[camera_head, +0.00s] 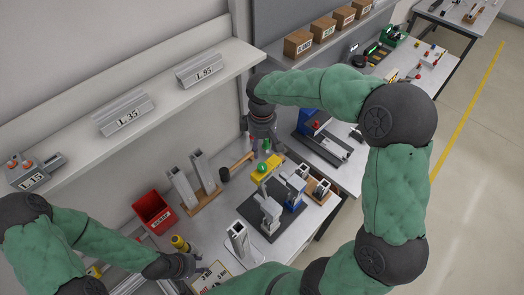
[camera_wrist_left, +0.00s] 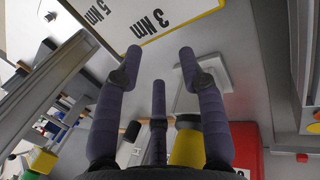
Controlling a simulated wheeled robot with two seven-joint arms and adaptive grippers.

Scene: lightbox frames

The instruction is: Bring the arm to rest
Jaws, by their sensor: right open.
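My left gripper (camera_head: 190,265) is at the lower left of the head view, low over the front of the bench. In the left wrist view its fingers (camera_wrist_left: 160,62) are spread with nothing between them. A sign reading "3 Nm" (camera_wrist_left: 170,20) lies beyond the fingertips. My right arm arches over the bench from the right. Its gripper (camera_head: 264,150) points down near the back of the bench, beside a small green-topped item and a yellow block (camera_head: 266,168). Its fingers are small and partly hidden in the head view; I see nothing clearly held.
A red bin (camera_head: 153,212) and a yellow-and-dark cylinder (camera_head: 180,243) stand near my left gripper. Upright grey profiles (camera_head: 184,188) and a dark fixture plate (camera_head: 252,212) are in the middle. A shelf (camera_head: 70,135) with labelled profiles overhangs the back. Open floor (camera_head: 480,180) lies right.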

